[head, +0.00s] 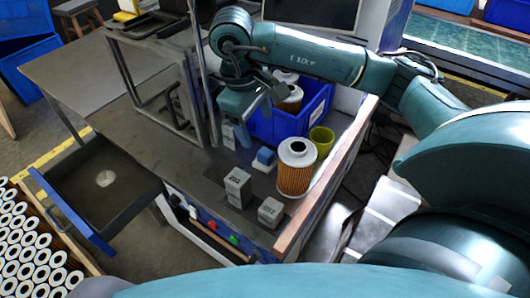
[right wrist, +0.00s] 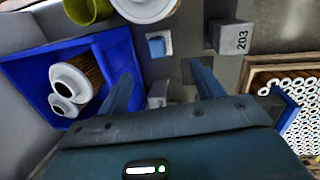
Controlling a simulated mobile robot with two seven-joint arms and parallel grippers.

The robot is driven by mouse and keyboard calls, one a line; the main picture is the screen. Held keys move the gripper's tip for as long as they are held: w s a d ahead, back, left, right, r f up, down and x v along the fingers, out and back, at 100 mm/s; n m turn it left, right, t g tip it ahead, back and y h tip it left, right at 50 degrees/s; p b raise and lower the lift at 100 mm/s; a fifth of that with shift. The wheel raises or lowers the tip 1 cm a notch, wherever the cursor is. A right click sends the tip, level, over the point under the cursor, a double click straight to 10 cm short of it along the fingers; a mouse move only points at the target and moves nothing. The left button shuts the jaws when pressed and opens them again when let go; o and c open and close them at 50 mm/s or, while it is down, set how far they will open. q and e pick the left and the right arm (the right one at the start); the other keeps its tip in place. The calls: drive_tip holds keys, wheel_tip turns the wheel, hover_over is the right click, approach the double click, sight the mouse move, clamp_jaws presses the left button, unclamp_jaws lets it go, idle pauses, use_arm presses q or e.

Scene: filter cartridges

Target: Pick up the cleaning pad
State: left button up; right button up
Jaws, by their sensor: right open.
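The cleaning pad, a small block with a blue top and a white base (head: 264,158), lies on the workbench, just left of the orange pleated filter cartridge. It also shows in the right wrist view (right wrist: 158,46), beyond the fingertips and roughly between their lines. My right gripper (head: 258,120) is open and empty above the bench, behind the pad in the head view and apart from it. Its two fingers (right wrist: 160,76) also show in the right wrist view. My left gripper is not in view.
The orange filter cartridge (head: 296,168) stands beside a yellow-green cup (head: 321,141). A blue bin (head: 262,128) with white-topped cartridges is behind. Grey boxes (head: 238,187) (head: 270,212) stand in front. A metal frame (head: 150,75) stands left; an open drawer (head: 75,215) sticks out at left.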

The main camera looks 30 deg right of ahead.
sight(264, 153)
drive_tip(key=f, duration=0.3)
drive_tip(key=d+f+p, duration=0.1)
drive_tip(key=f, duration=0.7)
drive_tip(key=shift+s+d+f+p, duration=0.15)
drive_tip(key=shift+d+p, duration=0.15)
drive_tip(key=shift+d, duration=0.1)
drive_tip(key=c, duration=1.1)
drive_tip(key=shift+c, duration=0.4)
drive_tip(key=shift+r, duration=0.4)
drive_tip(key=shift+c, duration=0.6)
wheel_tip(264, 153, up, 9)
drive_tip(key=shift+r+b, duration=0.15)
drive_tip(key=shift+b, duration=0.35)
clamp_jaws()
